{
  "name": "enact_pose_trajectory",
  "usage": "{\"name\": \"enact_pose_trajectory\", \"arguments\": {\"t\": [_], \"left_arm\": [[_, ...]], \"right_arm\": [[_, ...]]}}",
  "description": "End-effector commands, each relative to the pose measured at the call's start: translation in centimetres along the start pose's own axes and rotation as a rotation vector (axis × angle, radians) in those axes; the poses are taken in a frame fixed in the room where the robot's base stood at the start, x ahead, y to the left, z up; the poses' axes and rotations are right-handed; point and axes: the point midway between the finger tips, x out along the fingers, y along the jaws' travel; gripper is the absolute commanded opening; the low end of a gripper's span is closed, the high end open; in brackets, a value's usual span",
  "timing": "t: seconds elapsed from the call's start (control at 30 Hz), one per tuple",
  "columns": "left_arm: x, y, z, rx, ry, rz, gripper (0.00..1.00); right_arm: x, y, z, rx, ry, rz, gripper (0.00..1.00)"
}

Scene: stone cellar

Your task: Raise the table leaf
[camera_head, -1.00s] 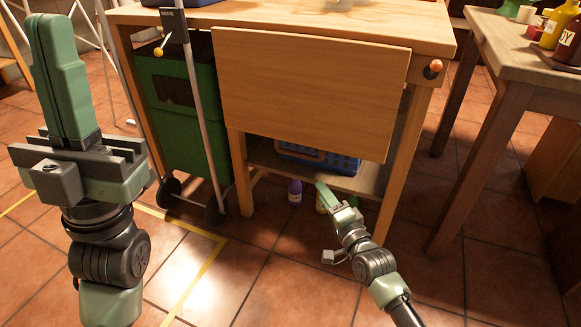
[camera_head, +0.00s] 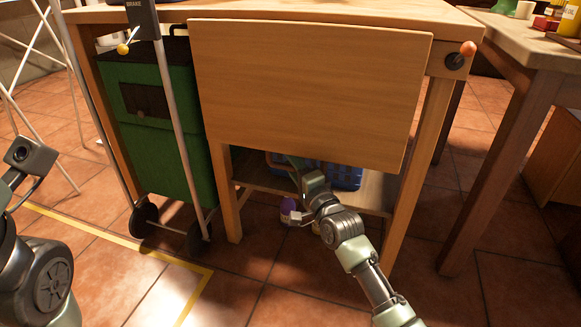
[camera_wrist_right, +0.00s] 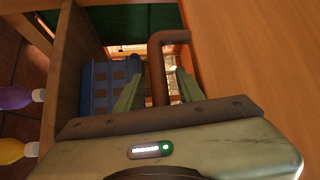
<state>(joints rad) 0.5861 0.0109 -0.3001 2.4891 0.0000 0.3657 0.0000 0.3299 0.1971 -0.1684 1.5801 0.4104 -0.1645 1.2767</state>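The table leaf (camera_head: 310,85) is a plain wooden panel hanging down from the front edge of the wooden table (camera_head: 330,13). In the right wrist view, the leaf (camera_wrist_right: 265,60) fills the right side. A brown bar handle (camera_wrist_right: 157,65) bends toward the leaf there. My right gripper (camera_head: 298,170) is at the leaf's lower edge, partly hidden. In the wrist view, its two fingers (camera_wrist_right: 158,92) are open on either side of the handle, with gaps visible. Of my left arm, only wrist and link parts show at the left edge; its fingers are out of view.
An orange-tipped knob (camera_head: 467,48) sticks out right of the leaf. A blue basket (camera_head: 346,175) is on the lower shelf; a purple bottle (camera_head: 288,208) stands below. A green cart (camera_head: 155,110) stands left, another table (camera_head: 530,60) right.

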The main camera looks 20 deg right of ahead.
Motion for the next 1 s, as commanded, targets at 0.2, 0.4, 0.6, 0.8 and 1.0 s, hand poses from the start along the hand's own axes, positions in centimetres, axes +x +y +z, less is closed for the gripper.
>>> {"name": "enact_pose_trajectory", "arguments": {"t": [0.2, 0.4, 0.6, 0.8, 1.0], "left_arm": [[0.15, 0.04, -0.14, 0.001, 0.005, 0.002, 0.00], [0.14, 0.04, -0.13, 0.001, 0.004, 0.002, 0.00], [0.13, 0.06, -0.12, 0.000, 0.005, 0.002, 0.00], [0.12, 0.06, -0.11, 0.000, 0.004, 0.002, 0.00], [0.11, 0.06, -0.10, 0.000, 0.004, 0.002, 0.00]], "right_arm": [[0.29, -0.01, 0.02, 0.000, 0.000, 0.001, 0.38], [0.26, -0.01, 0.01, 0.000, 0.000, 0.001, 0.05], [0.25, 0.01, 0.01, 0.000, 0.000, 0.001, 0.00], [0.24, 0.03, 0.00, 0.000, 0.000, 0.001, 0.00], [0.23, 0.04, 0.00, 0.000, 0.000, 0.001, 0.00]]}}
